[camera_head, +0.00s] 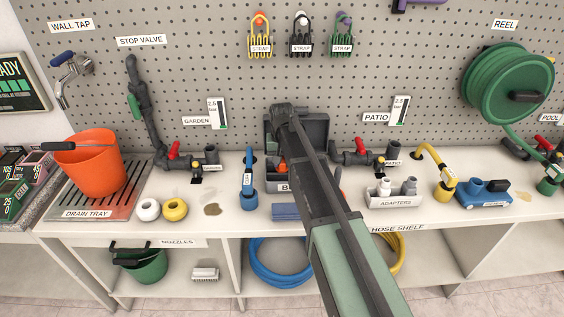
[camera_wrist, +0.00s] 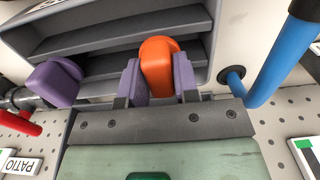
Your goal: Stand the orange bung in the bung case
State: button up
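The orange bung (camera_wrist: 158,62) sits between the two purple-grey fingers of my gripper (camera_wrist: 158,85) in the wrist view, which look closed against its sides. A bit of orange (camera_head: 281,168) shows at the left of my arm in the head view. The bung case (camera_head: 312,128) is dark grey with its lid raised, at the back middle of the shelf. Its stepped interior (camera_wrist: 110,63) lies just beyond the bung in the wrist view. I cannot tell whether the bung touches it. My arm hides much of the case and my gripper in the head view.
A purple bung-like piece (camera_wrist: 55,82) is beside my gripper in the wrist view. A blue upright fitting (camera_head: 249,180) stands left of the case, and valve pipes (camera_head: 362,153) stand right of it. A blue mat (camera_head: 286,211) lies in front. An adapters tray (camera_head: 395,200) is at the right.

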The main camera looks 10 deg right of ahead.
jog(key=o, duration=0.3)
jog(key=shift+o, duration=0.2)
jog(key=shift+r, duration=0.15)
notch_tip(320, 180, up, 12)
jog(key=p, duration=1.3)
jog(key=s+n, duration=0.2)
jog(key=s, duration=2.4)
jog(key=shift+s+b, duration=0.25)
jog(key=shift+b, duration=0.1)
